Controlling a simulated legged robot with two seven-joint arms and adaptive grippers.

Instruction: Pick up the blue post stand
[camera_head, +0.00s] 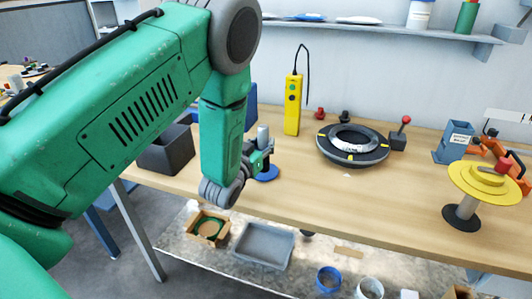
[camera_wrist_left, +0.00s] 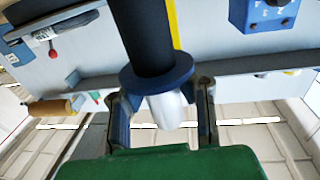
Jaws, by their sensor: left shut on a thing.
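The blue post stand (camera_head: 268,173) shows in the head view as a round blue disc, with a pale grey post top (camera_head: 262,136) rising by the fingers. My left gripper (camera_head: 259,157) is at the stand, shut on it. In the left wrist view the stand's blue disc (camera_wrist_left: 157,77) has a dark cylinder on one side and a pale post on the other. The pale post lies between the fingers of my left gripper (camera_wrist_left: 164,112). I cannot tell whether the disc touches the table. My right gripper is out of view.
On the wooden table (camera_head: 330,200) are a dark grey bin (camera_head: 166,150), a yellow control box (camera_head: 293,105), a round black machine (camera_head: 352,145) and a yellow spool on a stand (camera_head: 485,182). A lower shelf holds a grey tray (camera_head: 264,246). The table's front middle is clear.

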